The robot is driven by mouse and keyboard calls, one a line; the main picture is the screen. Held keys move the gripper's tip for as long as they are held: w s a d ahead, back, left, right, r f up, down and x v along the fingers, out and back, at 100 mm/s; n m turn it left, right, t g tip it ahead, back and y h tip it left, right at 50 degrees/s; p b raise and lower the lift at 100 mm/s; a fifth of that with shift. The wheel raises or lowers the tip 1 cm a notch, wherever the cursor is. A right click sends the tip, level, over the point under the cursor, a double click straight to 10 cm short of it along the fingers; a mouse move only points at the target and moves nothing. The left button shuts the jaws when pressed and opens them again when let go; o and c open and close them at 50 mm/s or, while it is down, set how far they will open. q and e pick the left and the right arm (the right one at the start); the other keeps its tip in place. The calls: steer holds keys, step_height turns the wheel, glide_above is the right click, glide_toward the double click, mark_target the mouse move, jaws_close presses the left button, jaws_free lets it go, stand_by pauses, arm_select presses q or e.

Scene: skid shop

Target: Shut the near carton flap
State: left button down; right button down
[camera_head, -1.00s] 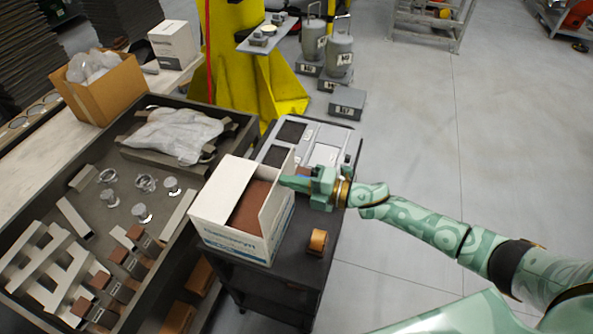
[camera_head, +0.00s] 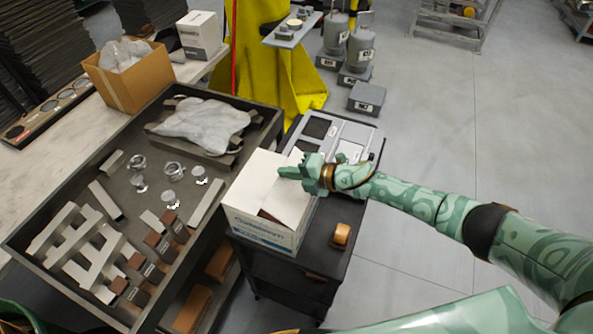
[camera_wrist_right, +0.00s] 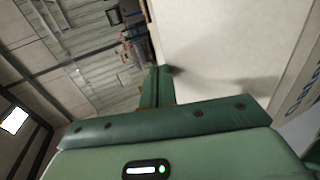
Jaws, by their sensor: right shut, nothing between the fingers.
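The white carton (camera_head: 262,232) with blue print stands on the dark cart. A white flap (camera_head: 288,203) leans inward over most of its opening, and a small strip of brown contents (camera_head: 268,215) shows at the near edge. My right gripper (camera_head: 284,172) is shut and empty, with its fingertips over the carton's top at the flap's far end; it looks to be touching the flap. In the right wrist view my shut fingers (camera_wrist_right: 160,85) lie beside a pale cardboard panel (camera_wrist_right: 215,45). My left gripper is not in view.
A tape roll (camera_head: 341,234) sits on the cart (camera_head: 318,250) right of the carton. A grey case (camera_head: 345,135) lies behind it. A large parts tray (camera_head: 110,165) stands close on the left. Open floor (camera_head: 440,130) is to the right.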

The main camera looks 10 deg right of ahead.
mark_target(278, 179)
steer(key=shift+w+a+h, duration=0.25)
steer(key=shift+w+h, duration=0.05)
steer(key=shift+w+a+f+p, duration=0.2)
steer(key=shift+a+f+p, duration=0.15)
steer(key=shift+f+p, duration=0.25)
steer(key=shift+w+a+f+g+h, duration=0.25)
steer(key=shift+f+g+h, duration=0.2)
steer(key=shift+g+h, duration=0.15)
steer(key=shift+a+f, duration=0.15)
steer(key=shift+f, duration=0.3)
steer(key=shift+w+a+f+b, duration=0.1)
steer(key=shift+a+f+b, duration=0.05)
steer(key=shift+f+b, duration=0.25)
steer(key=shift+w+a+f+b, duration=0.1)
steer(key=shift+f+b, duration=0.15)
steer(key=shift+f, duration=0.15)
steer(key=shift+a+f, duration=0.1)
